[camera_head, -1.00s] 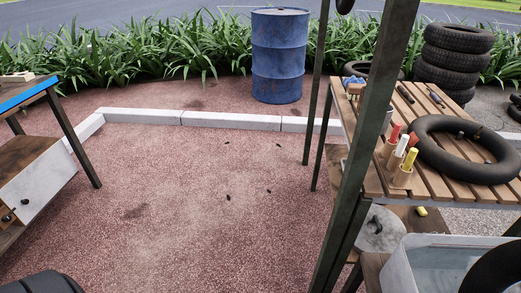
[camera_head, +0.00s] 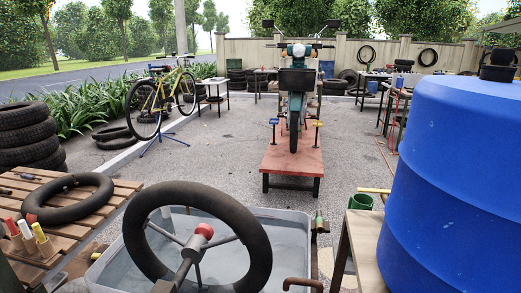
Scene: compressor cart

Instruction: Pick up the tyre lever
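I cannot make out a tyre lever for certain. A small dark slim object (camera_head: 30,177) lies at the back of the slatted wooden table (camera_head: 110,204) on the left; it is too small to identify. A black inner tube (camera_head: 100,189) lies on the same table. Holders with red, yellow and white-topped sticks (camera_head: 38,232) stand at its front edge. Neither of my grippers is in view.
A water tub (camera_head: 103,268) with a dark ring and red hub (camera_head: 203,231) stands in front. A large blue barrel (camera_head: 455,180) blocks the right. Behind are a motorbike (camera_head: 295,85) on a red platform (camera_head: 292,180) and a yellow bicycle (camera_head: 160,95). Paving between is open.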

